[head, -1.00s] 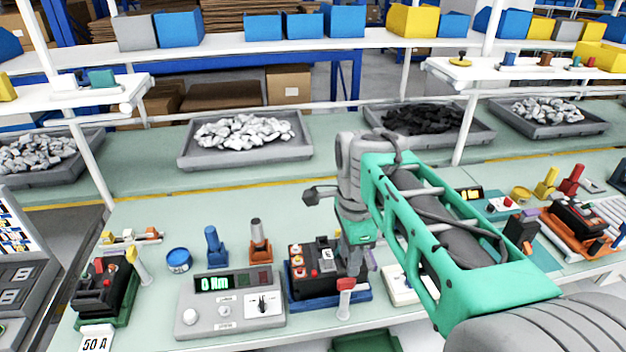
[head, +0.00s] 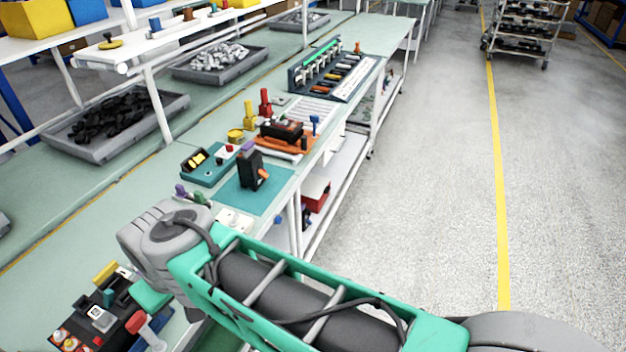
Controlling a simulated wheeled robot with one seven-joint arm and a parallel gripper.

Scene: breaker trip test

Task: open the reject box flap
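A red box (head: 315,193) with a pale top stands on the lower shelf under the bench, right of centre in the head view. It is small here and partly hidden by the bench legs. I cannot make out a flap on it or tell for sure that it is the reject box.
A black breaker (head: 252,170) stands on a teal mat (head: 262,198) near the bench edge. An orange tray (head: 285,140) with a dark unit lies beyond it. Grey bins line the back. The floor aisle (head: 430,180) to the right is clear, with a cart (head: 522,35) far off.

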